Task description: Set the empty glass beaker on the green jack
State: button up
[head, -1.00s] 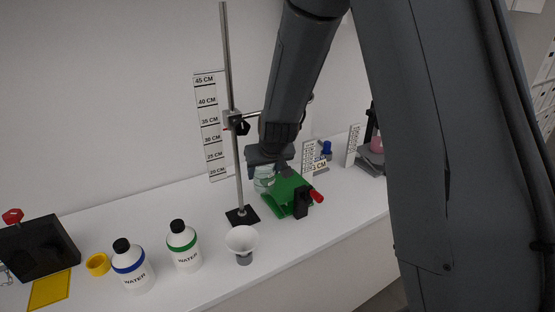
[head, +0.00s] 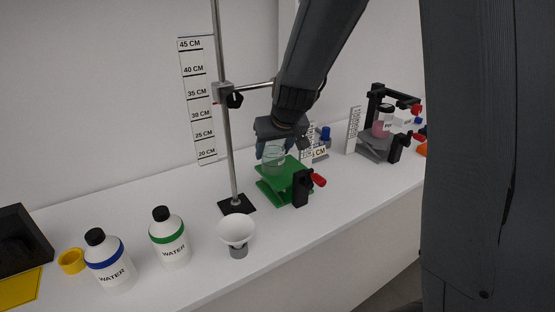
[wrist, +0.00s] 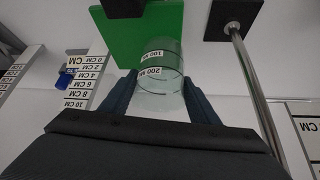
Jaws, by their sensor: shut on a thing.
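The clear glass beaker (head: 274,158) is upright and looks empty; its volume labels show in the wrist view (wrist: 160,62). My gripper (head: 274,143) is shut on it from above, with a finger (wrist: 118,98) on either side of the glass. The green jack (head: 284,184) has a flat green top and a black block with a red knob at its right. The beaker is over the green top in the head view; whether its base touches the top cannot be told. In the wrist view the green top (wrist: 125,30) lies behind the beaker.
A stand rod (head: 228,140) with a clamp rises just left of the jack. A white funnel (head: 236,230) and two water bottles (head: 169,238) stand front left. Small scale cards (head: 353,130) and a grey jack (head: 374,150) with a pink jar are at right.

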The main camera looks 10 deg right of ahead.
jog(key=shift+w+d+f+b, duration=0.15)
jog(key=shift+w+d+b, duration=0.05)
jog(key=shift+d+b, duration=0.2)
jog(key=shift+d+f+b, duration=0.1)
jog(key=shift+f+b, duration=0.1)
jog(key=shift+b, duration=0.1)
jog(key=shift+f, duration=0.3)
jog(key=shift+f+b, duration=0.2)
jog(key=shift+b, duration=0.2)
jog(key=o, duration=1.1)
jog(key=shift+r, duration=0.15)
